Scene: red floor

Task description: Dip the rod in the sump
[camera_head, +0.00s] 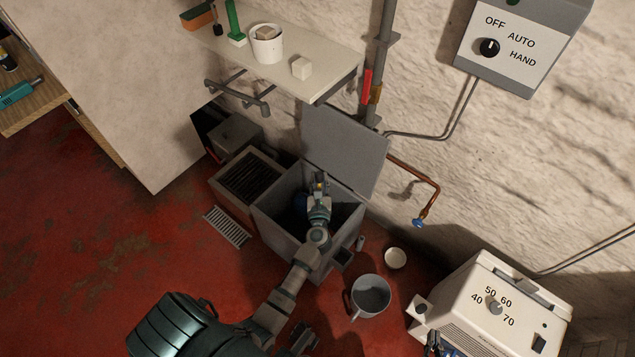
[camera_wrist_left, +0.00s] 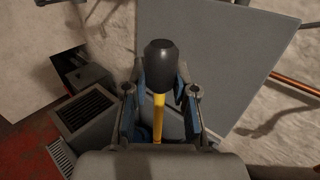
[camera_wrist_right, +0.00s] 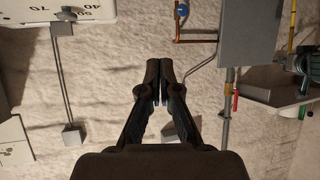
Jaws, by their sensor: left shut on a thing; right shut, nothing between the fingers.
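The sump (camera_head: 275,222) is a grey open-topped box on the red floor, its grey lid (camera_head: 350,150) raised against the wall. My left gripper (camera_head: 319,190) reaches down over the sump's opening. It is shut on a yellow rod with a black knob on its end (camera_head: 319,183). In the left wrist view the rod (camera_wrist_left: 158,118) stands between the fingers (camera_wrist_left: 161,88), the knob nearer the camera; its lower end is hidden, so its depth cannot be told. My right gripper (camera_head: 436,346) is at the lower edge; in the right wrist view (camera_wrist_right: 164,65) it is shut and empty.
A slatted grate box (camera_head: 250,180) adjoins the sump on the left. A bucket (camera_head: 370,297) and a small white cup (camera_head: 395,258) stand to its right. A white appliance with a dial (camera_head: 495,290) is further right. A shelf (camera_head: 320,70) overhangs behind. Red floor lies clear at left.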

